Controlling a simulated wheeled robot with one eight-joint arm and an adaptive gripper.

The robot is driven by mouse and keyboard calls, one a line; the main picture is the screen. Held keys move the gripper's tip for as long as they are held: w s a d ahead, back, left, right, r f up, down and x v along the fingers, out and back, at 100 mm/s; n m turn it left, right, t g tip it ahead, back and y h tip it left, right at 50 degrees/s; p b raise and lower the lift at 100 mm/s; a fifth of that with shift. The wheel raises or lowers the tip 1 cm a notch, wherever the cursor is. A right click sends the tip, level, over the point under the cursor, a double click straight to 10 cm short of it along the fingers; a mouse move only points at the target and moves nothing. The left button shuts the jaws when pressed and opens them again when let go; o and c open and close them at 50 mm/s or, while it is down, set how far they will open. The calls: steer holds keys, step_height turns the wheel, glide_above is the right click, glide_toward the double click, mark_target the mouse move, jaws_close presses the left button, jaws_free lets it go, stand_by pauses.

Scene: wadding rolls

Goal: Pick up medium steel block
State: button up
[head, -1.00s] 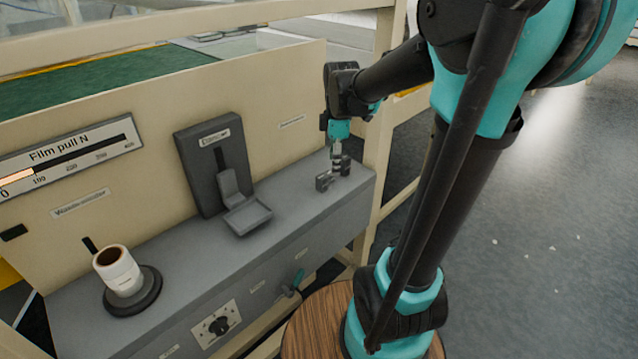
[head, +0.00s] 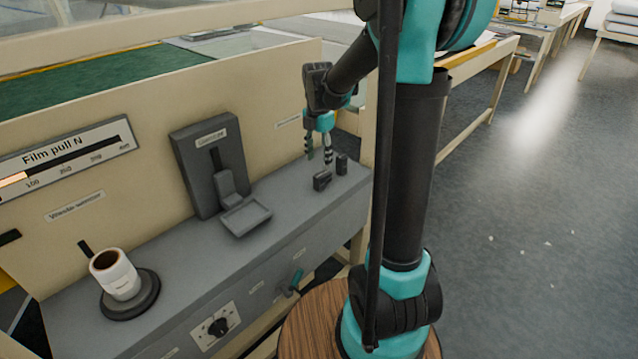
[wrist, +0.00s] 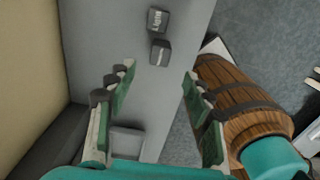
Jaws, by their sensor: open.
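Two small dark grey blocks stand on the grey bench top. The nearer one, with a label I cannot read for certain, shows in the head view (head: 322,180) and in the wrist view (wrist: 160,52). The farther block (head: 341,164) shows at the top of the wrist view (wrist: 157,20), with a label that seems to read "Light". I cannot confirm from the labels which is the medium steel block. My gripper (head: 319,158) is open and empty above the bench, beside the blocks. Its green-padded fingers (wrist: 158,82) are spread wide in the wrist view, with nothing between them.
A dark gauge stand with a tray (head: 246,217) is left of the blocks. A white cup-like roll (head: 115,274) sits on a round dark base at the bench's left. A cream panel (head: 270,100) rises behind the bench. The bench's front edge is close to the blocks.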

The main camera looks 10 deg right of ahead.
mark_target(319, 175)
steer(key=shift+w+d+f, duration=0.1)
steer(key=shift+f, duration=2.05)
steer(key=shift+w+d+f, duration=0.1)
steer(key=shift+f, duration=2)
jaws_close()
